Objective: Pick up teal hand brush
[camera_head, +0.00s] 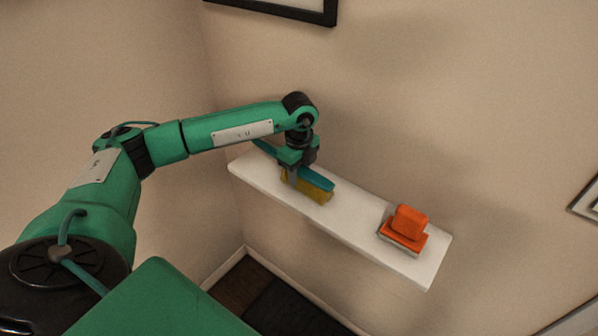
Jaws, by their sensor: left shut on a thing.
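The teal hand brush (316,181) is at the left part of the white wall shelf (353,229). It has a teal back and handle and yellowish bristles (308,188) pointing down. Its handle end shows to the left of the gripper. My left gripper (293,172) points down over the brush and is shut on it, around its middle. The gripper hides part of the brush. I cannot tell whether the bristles touch the shelf. My right gripper is not in view.
An orange brush-like block (407,225) with a grey underside sits at the right end of the shelf. Bare shelf lies between it and the teal brush. The wall is close behind. Framed pictures (290,10) hang above and at the far right.

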